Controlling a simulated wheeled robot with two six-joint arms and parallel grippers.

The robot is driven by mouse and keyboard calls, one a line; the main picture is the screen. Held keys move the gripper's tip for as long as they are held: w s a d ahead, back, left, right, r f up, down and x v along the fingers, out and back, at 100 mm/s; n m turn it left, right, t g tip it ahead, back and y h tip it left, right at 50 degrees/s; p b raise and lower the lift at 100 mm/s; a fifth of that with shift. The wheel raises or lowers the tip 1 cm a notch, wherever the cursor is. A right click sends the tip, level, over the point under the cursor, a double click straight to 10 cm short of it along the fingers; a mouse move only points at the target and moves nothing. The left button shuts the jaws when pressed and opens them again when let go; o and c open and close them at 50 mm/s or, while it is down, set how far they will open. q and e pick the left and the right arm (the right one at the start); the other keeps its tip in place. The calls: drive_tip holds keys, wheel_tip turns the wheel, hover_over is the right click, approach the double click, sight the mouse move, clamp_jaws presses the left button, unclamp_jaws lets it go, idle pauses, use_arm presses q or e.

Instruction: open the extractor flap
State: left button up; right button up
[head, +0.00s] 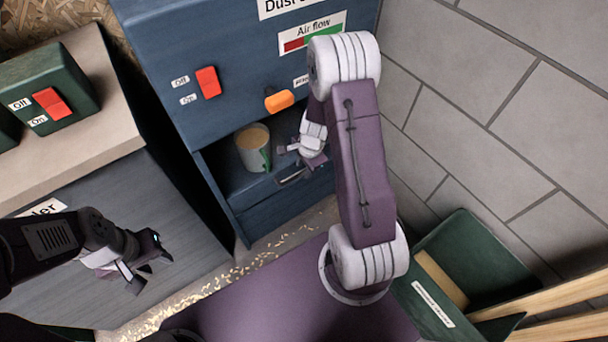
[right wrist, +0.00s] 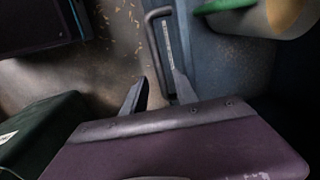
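The extractor (head: 235,100) is a blue cabinet with an air flow gauge (head: 312,36), a red Off/On switch (head: 208,82) and an orange knob (head: 279,100). Below the knob is an open recess, with a blue front and a dark bar handle (head: 292,178) under it. I cannot tell which part is the flap. My right gripper (head: 288,150) is at the recess, just above the handle. In the right wrist view its open fingers (right wrist: 158,76) lie either side of the handle's near end (right wrist: 152,45); contact is unclear. My left gripper (head: 150,268) is open and empty, away from the extractor.
A mug (head: 254,148) stands in the recess close to my right gripper; it also shows in the right wrist view (right wrist: 268,18). A green switch box (head: 50,85) is on the left bench. A green bin (head: 465,255) with planks stands right. A block wall bounds the right.

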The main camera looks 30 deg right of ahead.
drive_tip(key=shift+w+f+b, duration=0.2)
drive_tip(key=shift+f+b, duration=0.1)
drive_tip(key=shift+f, duration=0.65)
clamp_jaws()
idle(0.7)
